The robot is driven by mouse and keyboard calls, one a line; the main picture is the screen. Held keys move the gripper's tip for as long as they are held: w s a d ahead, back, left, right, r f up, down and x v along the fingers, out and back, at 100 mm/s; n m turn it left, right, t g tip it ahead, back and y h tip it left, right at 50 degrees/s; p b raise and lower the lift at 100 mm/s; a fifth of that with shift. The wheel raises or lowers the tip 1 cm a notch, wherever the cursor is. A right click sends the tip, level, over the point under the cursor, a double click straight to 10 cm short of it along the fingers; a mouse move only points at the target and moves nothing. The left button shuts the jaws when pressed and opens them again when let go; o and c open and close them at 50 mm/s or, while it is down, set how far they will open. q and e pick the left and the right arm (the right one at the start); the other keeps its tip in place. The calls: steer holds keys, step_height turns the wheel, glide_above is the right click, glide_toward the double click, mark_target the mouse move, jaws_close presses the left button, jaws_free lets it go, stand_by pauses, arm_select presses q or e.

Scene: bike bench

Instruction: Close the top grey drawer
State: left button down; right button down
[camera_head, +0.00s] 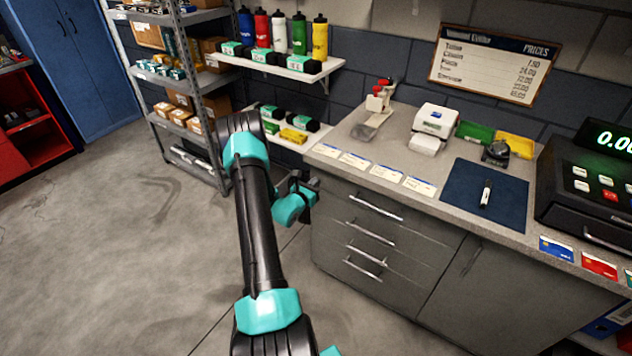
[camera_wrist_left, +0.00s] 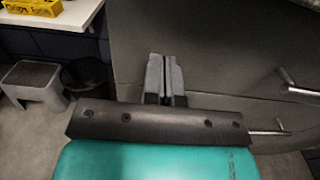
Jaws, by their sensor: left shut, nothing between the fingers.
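The top grey drawer (camera_head: 338,190) is in the cabinet under the counter, with a silver bar handle (camera_head: 376,207). Its front looks about flush with the fronts below; I cannot tell whether a small gap is left. My left gripper (camera_head: 312,184) is at the left end of the cabinet, close to the top drawer's left edge. In the left wrist view its fingers (camera_wrist_left: 165,78) are shut and empty, in front of a grey surface (camera_wrist_left: 215,45). I cannot tell whether they touch it. My right gripper is not in view.
More drawers with bar handles (camera_head: 364,267) lie below, and a cabinet door (camera_head: 470,290) is to the right. The counter (camera_head: 400,130) holds cards, a printer (camera_head: 436,120) and a till (camera_head: 590,190). Shelves stand behind my arm. The floor at left is clear.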

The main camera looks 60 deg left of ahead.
arm_select(q)
steer(key=v, duration=1.1)
steer(key=shift+s+d, duration=0.2)
steer(key=shift+s, duration=0.15)
